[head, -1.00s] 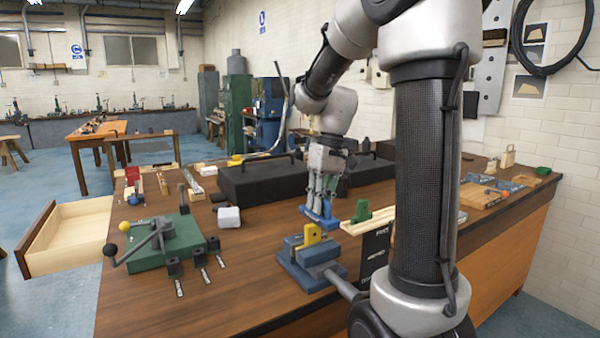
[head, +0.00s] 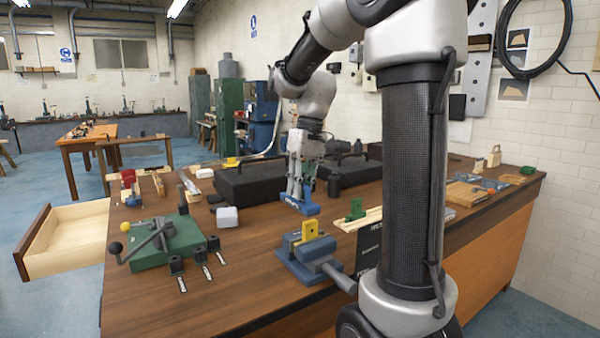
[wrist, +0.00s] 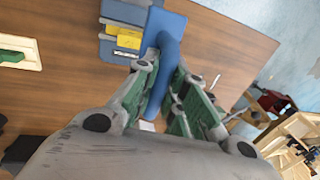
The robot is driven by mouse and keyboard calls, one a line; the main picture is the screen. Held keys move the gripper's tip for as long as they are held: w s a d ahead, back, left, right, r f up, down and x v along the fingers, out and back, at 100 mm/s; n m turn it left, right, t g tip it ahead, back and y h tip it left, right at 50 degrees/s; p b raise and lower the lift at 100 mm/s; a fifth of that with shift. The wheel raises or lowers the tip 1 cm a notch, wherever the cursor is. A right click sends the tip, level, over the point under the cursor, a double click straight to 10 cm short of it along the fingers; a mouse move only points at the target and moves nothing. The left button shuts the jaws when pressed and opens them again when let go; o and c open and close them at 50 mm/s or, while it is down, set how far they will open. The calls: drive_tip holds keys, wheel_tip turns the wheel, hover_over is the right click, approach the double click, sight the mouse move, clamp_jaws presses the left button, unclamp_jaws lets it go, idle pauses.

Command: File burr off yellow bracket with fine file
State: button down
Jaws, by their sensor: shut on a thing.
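The yellow bracket (head: 309,231) stands upright in the blue vise (head: 312,262) near the bench's front edge. It also shows in the wrist view (wrist: 124,39), with the vise (wrist: 125,12) around it. In the wrist view the blue object (wrist: 172,28) lies between my fingertips and reaches up beside the bracket. I see no burr at this size.
A green-based lever tool (head: 165,243) and several small black clamps stand to the left. A green piece on a wooden strip (head: 357,210) is right of the vise. An open drawer (head: 65,235) juts out left.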

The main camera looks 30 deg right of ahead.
drive_tip(key=shift+r, duration=1.95)
drive_tip(key=shift+f, duration=0.1)
